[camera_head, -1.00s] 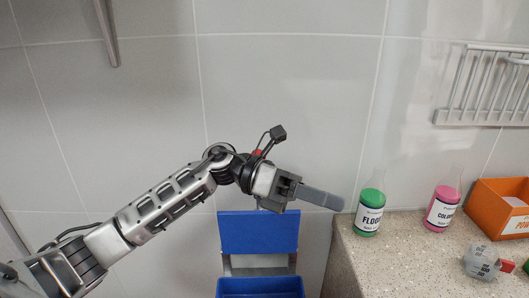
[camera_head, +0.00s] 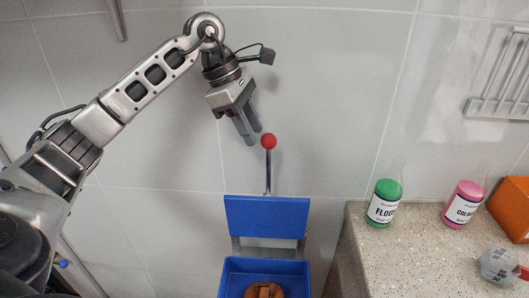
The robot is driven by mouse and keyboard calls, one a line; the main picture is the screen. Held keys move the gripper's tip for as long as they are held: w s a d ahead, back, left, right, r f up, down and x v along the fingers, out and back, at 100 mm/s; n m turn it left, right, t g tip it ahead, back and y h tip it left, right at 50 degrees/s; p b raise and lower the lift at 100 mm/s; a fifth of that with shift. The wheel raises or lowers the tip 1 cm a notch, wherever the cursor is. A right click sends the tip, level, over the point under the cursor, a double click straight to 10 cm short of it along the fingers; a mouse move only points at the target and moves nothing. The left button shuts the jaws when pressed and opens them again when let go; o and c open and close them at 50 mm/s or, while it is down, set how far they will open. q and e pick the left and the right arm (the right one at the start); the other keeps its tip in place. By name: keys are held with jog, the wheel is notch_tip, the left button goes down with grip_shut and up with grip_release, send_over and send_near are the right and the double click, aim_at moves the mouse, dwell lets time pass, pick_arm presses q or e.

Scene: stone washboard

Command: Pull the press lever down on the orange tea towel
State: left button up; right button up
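The press lever is a grey rod (camera_head: 268,178) with a red ball knob (camera_head: 268,141). It stands upright behind a blue panel (camera_head: 265,218), above a blue bucket (camera_head: 228,276). An orange-brown item (camera_head: 264,291), possibly the orange tea towel, shows in the bucket and is cut off by the bottom edge of the picture. My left gripper (camera_head: 254,137) points down and to the right, just left of the red knob. My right gripper is not in view.
A speckled stone counter (camera_head: 410,262) on the right holds a green bottle (camera_head: 384,203), a pink bottle (camera_head: 462,205), an orange box (camera_head: 514,208) and a grey faceted object (camera_head: 498,265). A metal rack (camera_head: 500,108) hangs on the tiled wall.

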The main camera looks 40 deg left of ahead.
pick_arm(q)
jog(key=x, duration=0.7)
jog(key=shift+p, duration=0.3)
jog(key=shift+f, duration=0.1)
grip_shut()
